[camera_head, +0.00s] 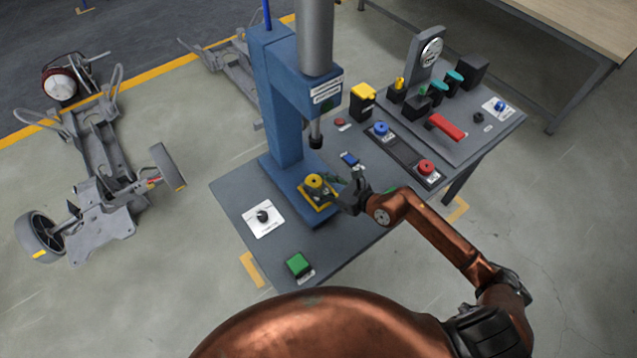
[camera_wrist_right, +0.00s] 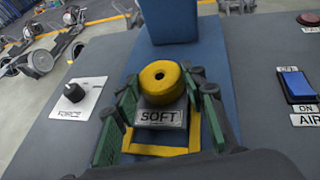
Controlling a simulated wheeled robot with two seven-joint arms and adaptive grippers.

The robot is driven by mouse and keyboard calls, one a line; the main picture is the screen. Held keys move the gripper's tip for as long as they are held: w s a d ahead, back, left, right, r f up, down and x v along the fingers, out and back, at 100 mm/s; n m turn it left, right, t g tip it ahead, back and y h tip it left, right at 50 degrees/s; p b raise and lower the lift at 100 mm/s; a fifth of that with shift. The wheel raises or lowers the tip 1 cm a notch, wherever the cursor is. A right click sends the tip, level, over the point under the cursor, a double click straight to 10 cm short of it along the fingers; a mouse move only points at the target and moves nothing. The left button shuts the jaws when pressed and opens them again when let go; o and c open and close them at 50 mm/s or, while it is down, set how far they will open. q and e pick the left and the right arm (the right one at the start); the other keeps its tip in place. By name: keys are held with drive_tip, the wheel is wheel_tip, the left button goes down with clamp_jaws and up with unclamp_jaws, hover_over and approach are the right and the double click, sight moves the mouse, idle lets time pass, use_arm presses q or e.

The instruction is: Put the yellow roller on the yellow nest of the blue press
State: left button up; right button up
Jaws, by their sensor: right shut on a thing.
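The yellow roller (camera_head: 314,180) has a round top with a dark hole, above a grey block labelled SOFT; it also shows in the right wrist view (camera_wrist_right: 160,80). My right gripper (camera_head: 340,191) is shut on it, with green-padded fingers on both sides of the block. The yellow nest (camera_head: 311,204) is a square frame on the base of the blue press (camera_head: 280,95); its edge shows around the block in the right wrist view (camera_wrist_right: 155,150). The roller is upright over the nest; I cannot tell whether it touches. My left gripper is out of view.
The press ram (camera_head: 316,141) hangs above and behind the roller. A FORCE knob (camera_head: 263,215) and a green button (camera_head: 298,263) are left and front. A blue AIR switch (camera_head: 350,159) is to the right. Further right are coloured buttons and a red handle (camera_head: 446,126).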

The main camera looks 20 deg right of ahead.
drive_tip(key=shift+f, duration=0.3)
drive_tip(key=o, duration=1.4)
drive_tip(key=shift+r, duration=0.25)
drive_tip(key=shift+s+d+r, duration=0.15)
drive_tip(key=shift+p+v, duration=0.45)
drive_tip(key=shift+v, duration=5.35)
